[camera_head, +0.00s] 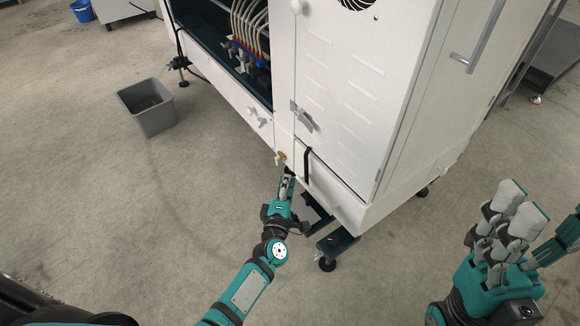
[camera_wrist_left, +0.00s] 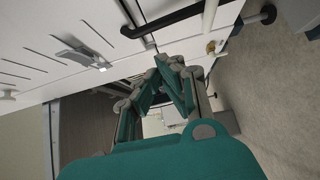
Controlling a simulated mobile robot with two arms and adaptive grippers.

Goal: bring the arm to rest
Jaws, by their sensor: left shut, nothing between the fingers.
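My left gripper (camera_head: 287,183) is shut and empty. In the head view it is low beside the front bottom edge of the white machine cabinet (camera_head: 350,95), near a small brass valve (camera_head: 280,157). In the left wrist view the teal fingers of my left gripper (camera_wrist_left: 172,68) come together, with the cabinet's white panel (camera_wrist_left: 60,50) behind them. I cannot tell whether the fingers touch the cabinet. My right gripper (camera_head: 518,207) is raised at the right of the head view, clear of the cabinet, its fingers pointing up; its opening is hard to judge.
A grey bin (camera_head: 148,108) stands on the floor left of the cabinet. A black handle (camera_head: 307,167) and a metal latch (camera_head: 304,117) stick out from the cabinet front. A dark foot bracket (camera_head: 335,243) juts out below.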

